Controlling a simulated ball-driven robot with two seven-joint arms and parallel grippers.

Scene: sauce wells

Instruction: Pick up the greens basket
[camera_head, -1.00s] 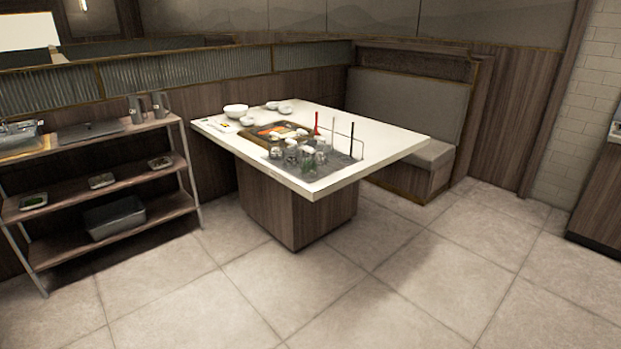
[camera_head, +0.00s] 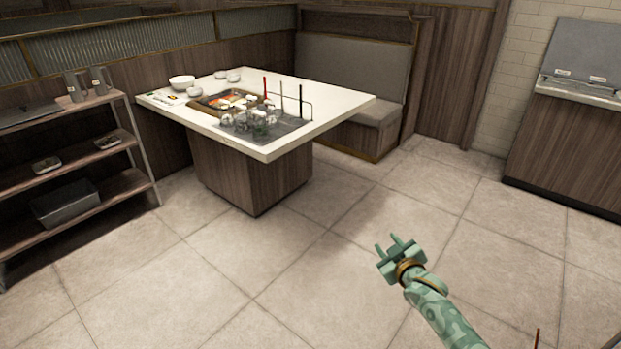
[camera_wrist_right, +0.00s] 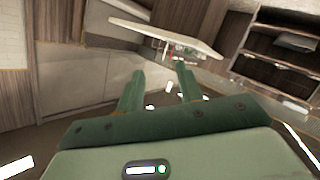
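I cannot make out a greens basket for certain in the views now. The table (camera_head: 322,122) holds a cluster of small clear containers (camera_head: 260,124), one with something green in it, too small to tell what. My right gripper (camera_head: 386,243) is raised over the floor in front of the table, far from it. In the right wrist view my right gripper (camera_wrist_right: 160,70) has its two fingers apart with nothing between them. My left gripper is not in view.
A shelf rack (camera_head: 147,168) stands left, with small trays (camera_head: 46,165) and a grey bin (camera_head: 66,203). A bench (camera_head: 365,128) is behind the table. A counter (camera_head: 560,150) stands right. The tiled floor (camera_head: 215,285) is clear.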

